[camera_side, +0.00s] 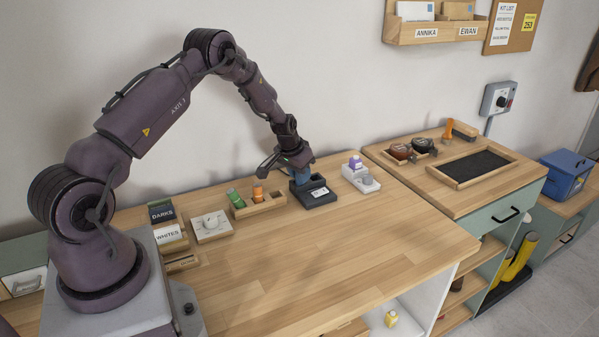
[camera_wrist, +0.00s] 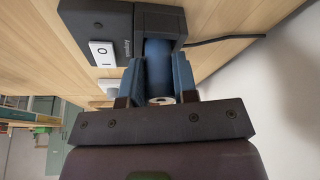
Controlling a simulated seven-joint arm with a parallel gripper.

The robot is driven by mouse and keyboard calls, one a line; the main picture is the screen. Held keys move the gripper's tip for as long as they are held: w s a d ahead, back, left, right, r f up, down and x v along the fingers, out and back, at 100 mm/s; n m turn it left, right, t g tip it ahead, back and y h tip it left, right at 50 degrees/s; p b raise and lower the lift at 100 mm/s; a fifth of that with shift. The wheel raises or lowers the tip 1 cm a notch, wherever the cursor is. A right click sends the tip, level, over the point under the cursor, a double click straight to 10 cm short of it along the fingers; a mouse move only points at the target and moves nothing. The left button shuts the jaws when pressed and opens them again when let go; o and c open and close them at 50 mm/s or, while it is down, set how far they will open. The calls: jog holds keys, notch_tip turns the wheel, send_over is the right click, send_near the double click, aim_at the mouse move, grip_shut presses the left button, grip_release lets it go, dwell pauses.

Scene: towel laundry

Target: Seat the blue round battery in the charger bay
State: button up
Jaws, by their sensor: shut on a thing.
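The blue round battery (camera_wrist: 161,62) is held between the two fingers of my gripper (camera_wrist: 160,84) in the wrist view. Its near end with a pale centre faces the camera. Its far end is at the bay of the dark charger (camera_wrist: 98,18), between the bay's walls; how deep it sits I cannot tell. In the side view, my gripper (camera_side: 291,168) is over the back of the charger (camera_side: 318,197), with the blue battery (camera_side: 300,182) below it, partly hidden by the fingers.
A wooden tray (camera_side: 262,207) with a green and an orange battery stands left of the charger. A white holder (camera_side: 363,184) with a purple-topped item stands right. A black cable (camera_wrist: 222,38) leaves the charger. The front tabletop is clear.

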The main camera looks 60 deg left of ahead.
jog(key=shift+f, duration=0.25)
jog(key=o, duration=1.5)
jog(key=shift+r, duration=0.1)
jog(key=shift+r, duration=3.45)
